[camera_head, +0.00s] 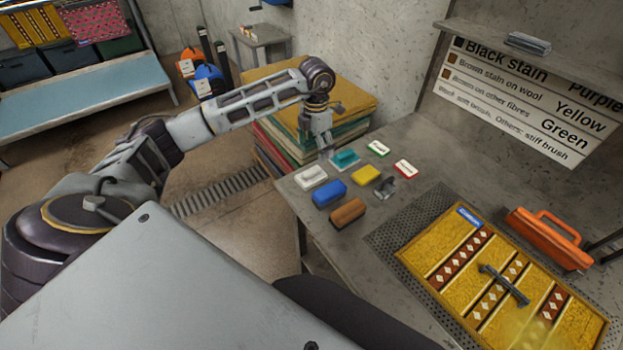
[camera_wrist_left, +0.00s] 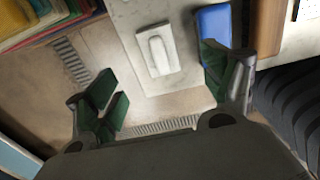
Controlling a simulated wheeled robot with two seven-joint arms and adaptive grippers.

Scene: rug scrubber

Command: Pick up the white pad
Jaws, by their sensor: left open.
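In the left wrist view, the white pad (camera_wrist_left: 158,52) has a raised rounded grip and lies flat near the table edge. My left gripper (camera_head: 325,148) hangs above the table, a little beyond the white pad. In the left wrist view its open fingers (camera_wrist_left: 163,82) have green inner faces and are empty. The white pad appears between and ahead of them, untouched. My right gripper is out of view.
Teal (camera_head: 345,159), yellow (camera_head: 366,174) and brown (camera_head: 347,212) pads sit close by, with a grey metal piece (camera_head: 385,187). A patterned yellow rug (camera_head: 440,245) lies to the right, near an orange tool (camera_head: 548,238).

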